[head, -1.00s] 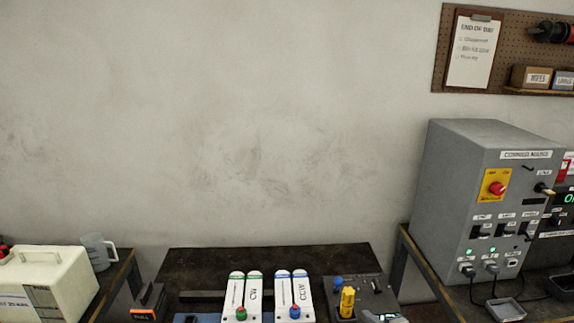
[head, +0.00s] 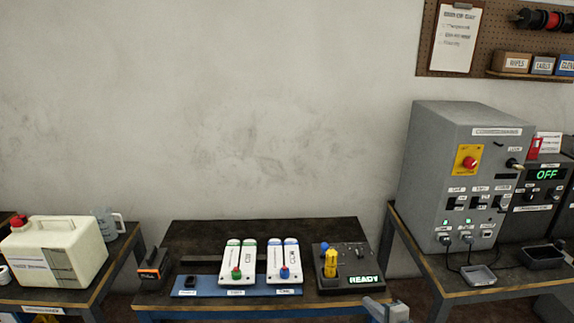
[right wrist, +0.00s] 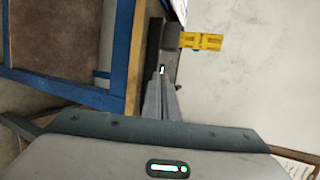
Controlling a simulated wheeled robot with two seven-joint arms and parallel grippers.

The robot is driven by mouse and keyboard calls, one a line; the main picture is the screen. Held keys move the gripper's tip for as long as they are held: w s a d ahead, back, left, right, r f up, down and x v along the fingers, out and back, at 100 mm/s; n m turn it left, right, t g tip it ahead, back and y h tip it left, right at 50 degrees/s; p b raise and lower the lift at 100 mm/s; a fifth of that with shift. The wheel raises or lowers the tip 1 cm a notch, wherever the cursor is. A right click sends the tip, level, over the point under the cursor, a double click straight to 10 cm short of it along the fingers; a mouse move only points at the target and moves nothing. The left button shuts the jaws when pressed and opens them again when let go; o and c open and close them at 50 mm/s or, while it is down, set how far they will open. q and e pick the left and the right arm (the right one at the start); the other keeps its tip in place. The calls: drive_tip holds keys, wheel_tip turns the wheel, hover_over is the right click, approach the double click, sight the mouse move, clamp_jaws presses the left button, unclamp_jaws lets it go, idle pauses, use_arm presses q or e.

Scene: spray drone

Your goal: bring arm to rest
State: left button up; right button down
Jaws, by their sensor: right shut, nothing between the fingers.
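My right gripper (head: 375,303) shows at the bottom edge of the head view, just in front of the bench's right front corner. It is shut and empty. In the right wrist view its grey fingers (right wrist: 162,98) are together. A yellow piece (right wrist: 200,41) shows beyond the fingertips there. In the head view a yellow piece (head: 330,262) stands upright on a dark unit (head: 350,258) with a green READY display, apart from the gripper. My left gripper is not in view.
Two white units (head: 238,262) with green and blue knobs sit on a blue mat (head: 205,287). A grey control cabinet (head: 460,165) stands on the right bench, beside an OFF display (head: 546,175). A white canister (head: 55,250) stands on the left bench. Gaps separate the benches.

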drive_tip(key=s+d+f+n+g+h+b, duration=0.1)
drive_tip(key=s+f+n+g+b, duration=0.15)
drive_tip(key=s+f, duration=0.85)
drive_tip(key=s+f+n+g+h+b, duration=0.1)
drive_tip(key=s+f+n+g, duration=0.15)
drive_tip(key=s+f, duration=0.9)
drive_tip(key=s+d+f+n+g+h+b, duration=0.1)
drive_tip(key=s+f+n, duration=0.35)
drive_tip(key=f, duration=1.15)
drive_tip(key=s+f+n+g+b, duration=0.1)
drive_tip(key=s+f, duration=0.5)
drive_tip(key=s, duration=0.7)
drive_tip(key=s+a+f+n+g+h+b, duration=0.1)
drive_tip(key=s+f+n+g, duration=0.2)
drive_tip(key=s, duration=1.1)
drive_tip(key=s+f+n+g+b, duration=0.2)
drive_tip(key=s+f+n, duration=0.2)
drive_tip(key=s+f, duration=0.4)
drive_tip(key=s, duration=0.5)
drive_tip(key=shift+s+a+f+h, duration=0.3)
drive_tip(key=shift+s+f+h, duration=0.1)
